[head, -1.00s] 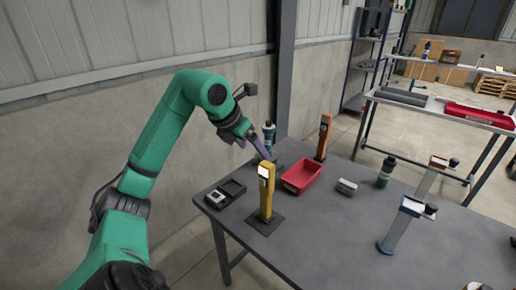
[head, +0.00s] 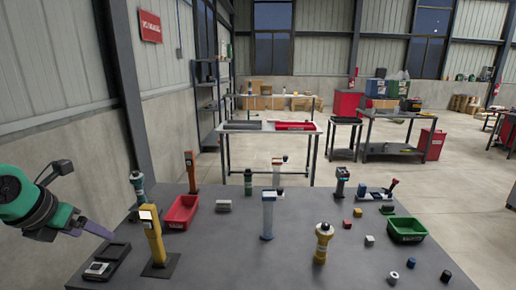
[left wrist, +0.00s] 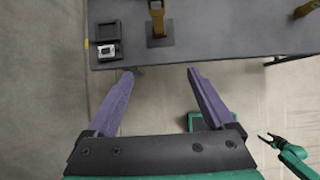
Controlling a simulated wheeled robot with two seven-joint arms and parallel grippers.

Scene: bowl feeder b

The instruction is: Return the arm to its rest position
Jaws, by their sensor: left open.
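My left gripper (left wrist: 160,92) is open and empty in the left wrist view. Its two purple fingers are spread apart over the floor just off the table's edge. In the head view the left gripper (head: 98,229) is at the left, beside the grey table (head: 210,262), near a black tray (head: 118,253) with a small light device (head: 97,268). The yellow post (head: 155,241) on its dark base stands to the right of the tray. My right gripper (left wrist: 265,138) shows small at the right of the left wrist view, with its fingers apart.
On the table stand a red bin (head: 181,213), an orange post (head: 190,173), a green bottle (head: 138,187), a white-and-blue post (head: 268,215), a yellow bottle (head: 322,243) and a green bin (head: 406,230). Several small blocks lie at the right. The floor left of the table is clear.

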